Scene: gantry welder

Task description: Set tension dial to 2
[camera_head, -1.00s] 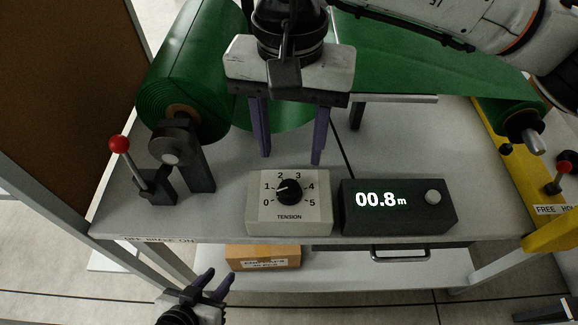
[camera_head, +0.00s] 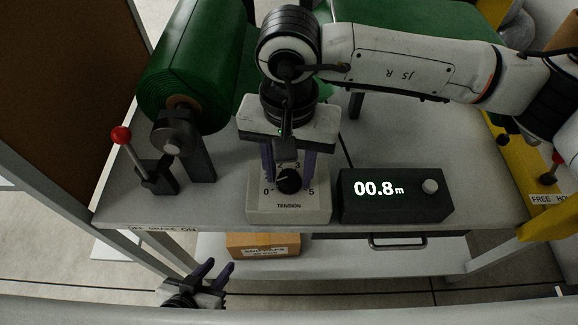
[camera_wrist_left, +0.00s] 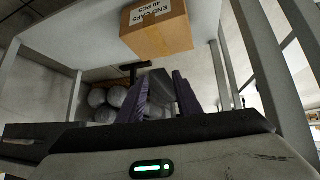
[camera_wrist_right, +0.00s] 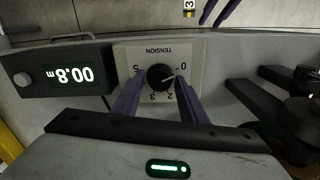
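The tension dial is a black round knob (camera_head: 289,181) on a pale box (camera_head: 289,213) marked 0 to 5. In the right wrist view the knob (camera_wrist_right: 160,77) has its white pointer on the 0-to-1 side, short of the 2; the 1 is hidden by a finger. My right gripper (camera_head: 289,173) is open over the box, with one purple finger on each side of the knob. I cannot tell whether the fingers touch it. My left gripper (camera_head: 214,271) is open and empty, low in front of the table; its fingers also show in the left wrist view (camera_wrist_left: 161,95).
A dark display box (camera_head: 397,197) reading 00.8m stands right of the dial box. A red-knobbed lever (camera_head: 122,136) and a green roll (camera_head: 195,75) are at left. A cardboard box (camera_head: 264,245) lies on the lower shelf.

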